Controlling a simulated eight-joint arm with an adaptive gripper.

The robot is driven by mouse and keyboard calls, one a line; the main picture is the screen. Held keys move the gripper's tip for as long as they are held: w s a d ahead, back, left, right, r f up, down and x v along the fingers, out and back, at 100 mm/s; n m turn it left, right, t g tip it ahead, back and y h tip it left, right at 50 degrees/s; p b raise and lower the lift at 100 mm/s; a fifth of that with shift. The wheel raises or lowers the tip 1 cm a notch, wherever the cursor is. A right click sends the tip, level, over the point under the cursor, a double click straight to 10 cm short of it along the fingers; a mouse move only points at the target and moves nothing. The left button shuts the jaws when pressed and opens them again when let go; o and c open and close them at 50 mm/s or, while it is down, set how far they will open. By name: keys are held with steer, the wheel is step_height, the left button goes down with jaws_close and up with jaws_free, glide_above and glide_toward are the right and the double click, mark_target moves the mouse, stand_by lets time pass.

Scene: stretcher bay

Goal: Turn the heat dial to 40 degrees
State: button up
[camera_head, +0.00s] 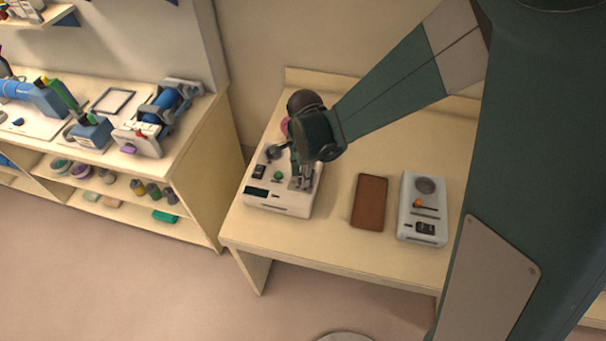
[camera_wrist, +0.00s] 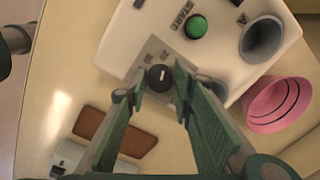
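The heat dial is a small dark knob (camera_wrist: 160,77) with a white mark, on a grey panel of the white device (camera_wrist: 125,35). Small numbers beside the knob are too blurred to read. My gripper (camera_wrist: 160,92) is open, with one green finger on each side of the knob and a narrow gap visible at each side. In the head view the same white device (camera_head: 280,208) sits at the table's left end. My gripper (camera_head: 301,182) is over its right part and hides the knob there.
A green START button (camera_wrist: 196,27) and a grey cup-like socket (camera_wrist: 262,39) are near the knob. A pink cup (camera_wrist: 277,104) stands beside the device. A brown pad (camera_head: 370,202) and another white device (camera_head: 423,226) lie to the right. Shelving (camera_head: 190,190) stands left.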

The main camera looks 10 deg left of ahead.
steer(key=c, duration=0.4)
steer(key=shift+o, duration=0.2)
